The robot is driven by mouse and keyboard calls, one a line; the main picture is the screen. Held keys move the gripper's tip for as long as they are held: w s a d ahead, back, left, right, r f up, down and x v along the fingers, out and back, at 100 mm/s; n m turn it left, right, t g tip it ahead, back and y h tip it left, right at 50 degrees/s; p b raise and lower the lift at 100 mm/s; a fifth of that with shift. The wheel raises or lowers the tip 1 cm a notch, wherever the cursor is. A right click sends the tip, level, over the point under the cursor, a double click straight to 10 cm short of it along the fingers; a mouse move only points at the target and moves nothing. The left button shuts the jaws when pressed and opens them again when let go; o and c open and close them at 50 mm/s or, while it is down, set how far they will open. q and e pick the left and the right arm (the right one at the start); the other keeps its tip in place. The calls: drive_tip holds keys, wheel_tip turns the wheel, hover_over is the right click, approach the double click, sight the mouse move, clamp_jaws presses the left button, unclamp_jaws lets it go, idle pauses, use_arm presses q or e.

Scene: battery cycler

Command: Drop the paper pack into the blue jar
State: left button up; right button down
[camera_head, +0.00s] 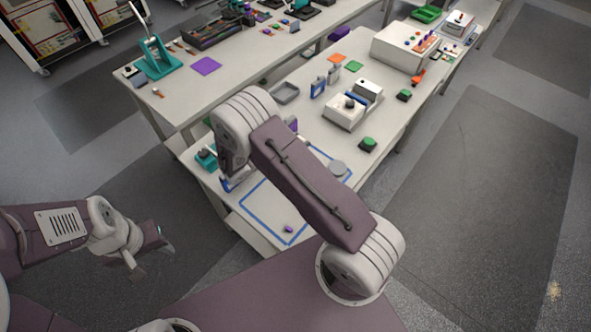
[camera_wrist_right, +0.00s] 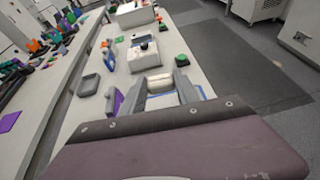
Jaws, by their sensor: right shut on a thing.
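In the right wrist view my right gripper (camera_wrist_right: 161,78) has its two grey fingers on either side of a pale block (camera_wrist_right: 160,101), which looks like the paper pack; it is shut on it. In the head view my own arm hides this gripper and the pack. A blue item (camera_head: 229,184) shows low beside my right arm at the table's left edge; it is partly covered, and I cannot tell whether it is the blue jar. My left gripper (camera_head: 133,261) hangs over the floor at the left, away from the table; its finger opening is unclear.
The white table (camera_head: 309,128) bears a blue tape outline, a small purple piece (camera_head: 288,229), a grey disc (camera_head: 338,168), a grey tray (camera_head: 286,93), a white instrument (camera_head: 346,112) and green buttons (camera_head: 368,144). A teal item (camera_head: 206,157) stands at its left edge. Floor at right is clear.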

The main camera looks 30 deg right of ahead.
wheel_tip(320, 180, down, 6)
drive_tip(key=b, duration=0.4)
drive_tip(key=shift+s, duration=0.1)
drive_tip(key=c, duration=0.8)
unclamp_jaws()
drive_tip(key=shift+d, duration=0.1)
drive_tip(key=shift+c, duration=0.2)
drive_tip(key=b+v, duration=0.3)
drive_tip(key=v, duration=0.6)
drive_tip(key=shift+b, duration=0.3)
